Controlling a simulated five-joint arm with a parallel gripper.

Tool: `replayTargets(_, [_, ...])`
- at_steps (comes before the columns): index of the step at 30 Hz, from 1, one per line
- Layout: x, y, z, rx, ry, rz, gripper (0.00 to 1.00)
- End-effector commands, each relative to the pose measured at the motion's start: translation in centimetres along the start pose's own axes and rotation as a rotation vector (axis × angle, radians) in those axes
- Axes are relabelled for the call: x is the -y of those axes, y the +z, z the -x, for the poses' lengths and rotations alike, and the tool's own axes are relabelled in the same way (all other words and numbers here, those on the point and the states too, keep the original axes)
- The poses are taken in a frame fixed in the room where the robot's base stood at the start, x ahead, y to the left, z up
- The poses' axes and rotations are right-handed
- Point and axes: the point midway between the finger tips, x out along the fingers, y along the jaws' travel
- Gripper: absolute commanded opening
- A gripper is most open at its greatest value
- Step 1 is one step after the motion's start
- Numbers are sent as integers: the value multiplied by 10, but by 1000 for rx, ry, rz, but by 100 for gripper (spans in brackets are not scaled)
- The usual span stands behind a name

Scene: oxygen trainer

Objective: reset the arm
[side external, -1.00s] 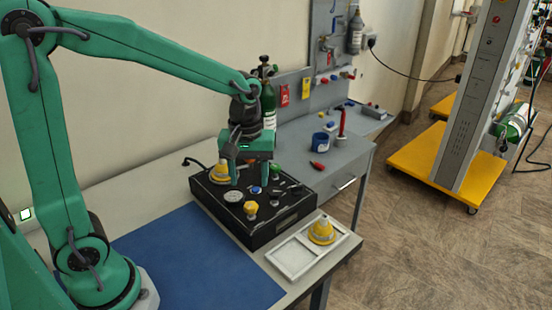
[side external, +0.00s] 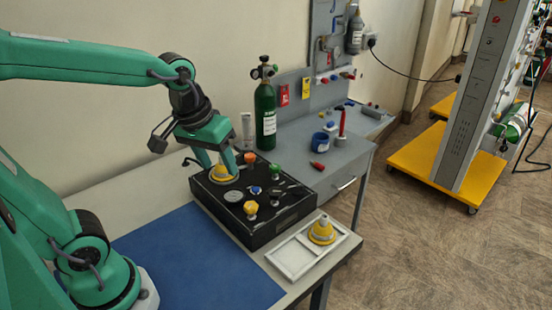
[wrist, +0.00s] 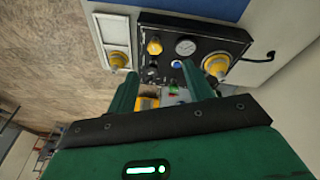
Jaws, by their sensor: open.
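My gripper (side external: 218,167) is open and empty, tilted, with its fingers over the far left part of the black panel box (side external: 265,231). In the side view its fingers overlap a yellow domed piece (side external: 222,175) on the box. In the wrist view my gripper (wrist: 160,72) has its fingers apart, and the yellow piece (wrist: 217,65) lies to the right of them. The box also carries a yellow knob (side external: 250,209), a round gauge (side external: 233,196), a blue button (side external: 256,190) and a green knob (side external: 276,168).
A white tray (side external: 290,262) with a second yellow domed piece (side external: 321,231) is right of the box. A green cylinder (side external: 265,117) stands behind. A blue mat (side external: 190,262) lies clear in front. A blue cup (side external: 320,140) is on the grey bench.

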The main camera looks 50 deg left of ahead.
Motion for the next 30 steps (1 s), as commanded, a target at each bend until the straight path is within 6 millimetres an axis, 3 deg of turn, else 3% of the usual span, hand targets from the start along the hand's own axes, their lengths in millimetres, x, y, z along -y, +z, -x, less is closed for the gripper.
replayTargets(6, [11, 20, 19, -98, 27, -157, 52])
replayTargets(15, [21, 41, 32, -200, 35, -325, 52])
replayTargets(30, [23, 44, 33, -217, 33, -360, 52])
